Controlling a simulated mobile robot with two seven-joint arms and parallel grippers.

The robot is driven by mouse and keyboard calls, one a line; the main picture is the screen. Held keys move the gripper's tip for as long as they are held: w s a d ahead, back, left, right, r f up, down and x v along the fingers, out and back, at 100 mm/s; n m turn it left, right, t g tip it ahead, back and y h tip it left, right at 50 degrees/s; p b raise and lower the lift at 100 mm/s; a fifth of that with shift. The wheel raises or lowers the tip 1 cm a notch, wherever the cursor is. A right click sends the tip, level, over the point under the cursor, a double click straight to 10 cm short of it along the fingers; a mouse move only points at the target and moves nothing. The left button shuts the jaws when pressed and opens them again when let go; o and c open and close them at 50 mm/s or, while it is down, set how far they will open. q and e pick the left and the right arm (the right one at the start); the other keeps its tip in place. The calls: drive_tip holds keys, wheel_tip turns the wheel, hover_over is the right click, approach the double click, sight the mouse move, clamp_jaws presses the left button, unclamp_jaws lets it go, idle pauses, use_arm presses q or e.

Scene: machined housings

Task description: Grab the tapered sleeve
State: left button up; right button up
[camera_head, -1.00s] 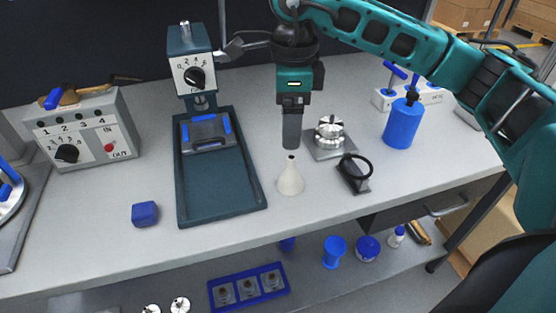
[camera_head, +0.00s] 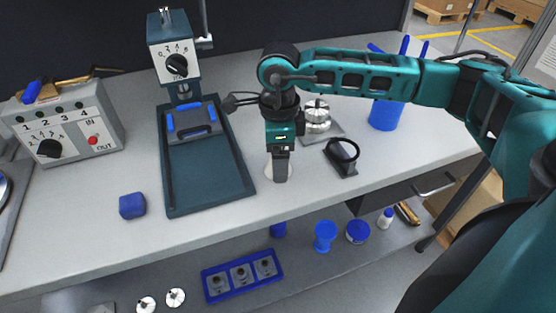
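The tapered sleeve, a small off-white cone (camera_head: 268,172), stands upright on the grey workbench (camera_head: 320,198), right of the dark tray. My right gripper (camera_head: 280,180) points down over it, with its dark fingers in front of or around the cone. The fingers hide most of the sleeve, so only its lower edges show. They appear as one dark block, so I cannot tell whether they are open, or whether they touch the sleeve. My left gripper is not in view.
Left of the sleeve are a drill-press-like machine with a dark tray (camera_head: 207,207) and a blue cube (camera_head: 132,205). Right are a black ring stand (camera_head: 342,155), a metal chuck on a plate (camera_head: 317,117) and a blue cylinder (camera_head: 384,116). The bench front is clear.

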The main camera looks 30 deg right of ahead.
drive_tip(key=shift+f, duration=0.15)
drive_tip(key=c, duration=1.1)
drive_tip(key=shift+c, duration=0.2)
